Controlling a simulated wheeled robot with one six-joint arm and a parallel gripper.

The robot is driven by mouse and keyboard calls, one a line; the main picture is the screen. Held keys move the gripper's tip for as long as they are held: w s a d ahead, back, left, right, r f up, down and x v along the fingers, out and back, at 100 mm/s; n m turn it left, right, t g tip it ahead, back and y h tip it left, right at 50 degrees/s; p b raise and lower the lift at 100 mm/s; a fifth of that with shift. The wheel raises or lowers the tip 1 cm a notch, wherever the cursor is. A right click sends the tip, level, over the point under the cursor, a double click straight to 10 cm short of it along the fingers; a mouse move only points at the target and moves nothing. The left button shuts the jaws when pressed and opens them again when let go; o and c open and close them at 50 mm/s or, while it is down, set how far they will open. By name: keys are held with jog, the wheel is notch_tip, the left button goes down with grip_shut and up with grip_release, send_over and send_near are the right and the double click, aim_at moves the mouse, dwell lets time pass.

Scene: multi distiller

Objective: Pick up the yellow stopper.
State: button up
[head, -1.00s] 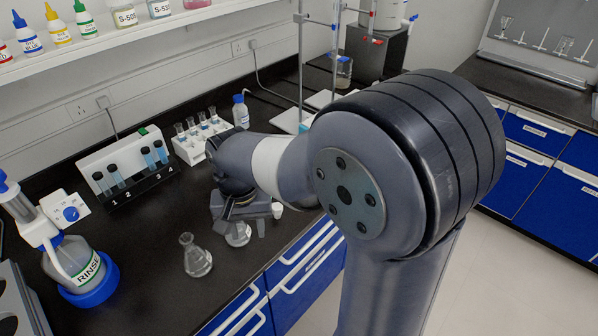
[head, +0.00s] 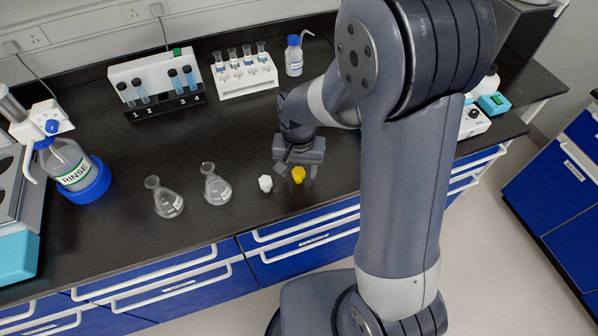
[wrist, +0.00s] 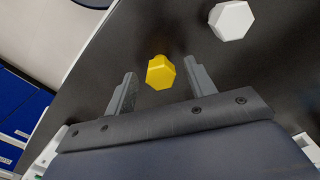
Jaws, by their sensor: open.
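The yellow stopper (head: 299,174) stands on the black bench near its front edge in the head view. In the wrist view the yellow stopper (wrist: 160,72) shows a hexagonal top between the tips of my two fingers, with a gap on each side. My gripper (wrist: 163,78) is open and empty. In the head view my gripper (head: 297,168) is just behind and around the stopper; its height above the bench is hard to tell. A white stopper (head: 265,183) stands to the left, and it also shows outside the fingers in the wrist view (wrist: 232,20).
Two glass flasks (head: 216,186) (head: 165,198) stand left of the stoppers. A white vial rack (head: 246,82), a numbered cuvette holder (head: 165,110) and a blue-capped bottle (head: 294,56) stand at the back. A rinse bottle (head: 72,168) stands at the left.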

jog(key=shift+f, duration=0.55)
jog(key=shift+c, duration=0.4)
jog(key=c, duration=0.9)
jog(key=shift+r, duration=0.1)
jog(key=shift+c, duration=0.2)
